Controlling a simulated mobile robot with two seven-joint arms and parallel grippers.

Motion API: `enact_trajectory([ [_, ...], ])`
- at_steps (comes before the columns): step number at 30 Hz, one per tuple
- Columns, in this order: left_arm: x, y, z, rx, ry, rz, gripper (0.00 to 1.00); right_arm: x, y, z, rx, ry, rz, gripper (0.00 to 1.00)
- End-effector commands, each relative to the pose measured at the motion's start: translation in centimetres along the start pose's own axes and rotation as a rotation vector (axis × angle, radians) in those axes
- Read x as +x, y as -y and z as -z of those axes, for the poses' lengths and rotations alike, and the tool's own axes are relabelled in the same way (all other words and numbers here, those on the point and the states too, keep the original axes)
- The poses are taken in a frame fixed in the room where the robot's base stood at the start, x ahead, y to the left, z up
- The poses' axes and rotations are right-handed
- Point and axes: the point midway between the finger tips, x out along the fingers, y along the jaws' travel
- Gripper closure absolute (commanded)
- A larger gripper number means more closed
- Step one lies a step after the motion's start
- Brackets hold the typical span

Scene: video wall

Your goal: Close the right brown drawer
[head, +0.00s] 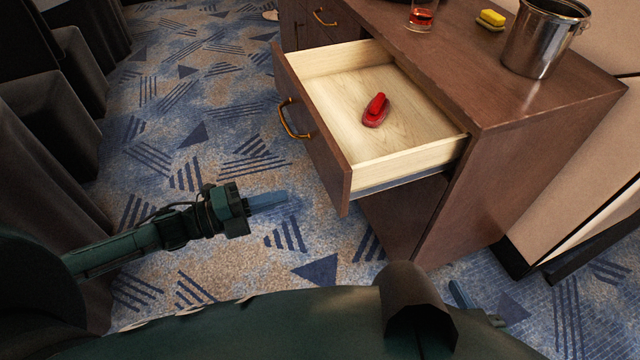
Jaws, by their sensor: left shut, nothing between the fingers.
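The right brown drawer (330,153) is pulled well out of the brown cabinet (545,120). Its front faces left and carries a curved brass handle (293,120). A red stapler (375,110) lies inside on the pale wood bottom. My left gripper (270,202) is shut and empty, left of and nearer than the drawer front, with a gap between them. Its blue fingers point right toward the front's lower near part. Part of my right gripper (460,294) shows at the bottom, right of centre, mostly hidden by my own arm; its jaws are unclear.
A metal bucket (542,40), a yellow sponge (491,18) and a glass with red drink (422,14) stand on the cabinet top. Another drawer with a brass handle (325,17) is farther back. Dark draped furniture (45,130) lines the left. Patterned carpet between is clear.

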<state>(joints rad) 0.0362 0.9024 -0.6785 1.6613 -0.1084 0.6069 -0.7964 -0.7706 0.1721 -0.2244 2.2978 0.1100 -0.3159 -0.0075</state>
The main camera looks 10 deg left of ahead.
Motion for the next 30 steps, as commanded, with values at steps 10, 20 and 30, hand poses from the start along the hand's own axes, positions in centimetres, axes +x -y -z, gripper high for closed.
enact_trajectory([
  [10,7.1,0.1,0.0,-0.001,0.0,0.003,1.0,0.0,0.0,-0.1,0.001,0.008,0.0,0.64],
  [20,9.2,0.0,0.0,-0.002,0.001,-0.001,1.0,0.1,0.0,-0.1,0.002,0.008,0.001,0.64],
  [30,9.3,-0.1,0.0,-0.002,0.001,-0.001,1.0,0.1,0.1,-0.1,0.002,0.007,0.002,0.64],
])
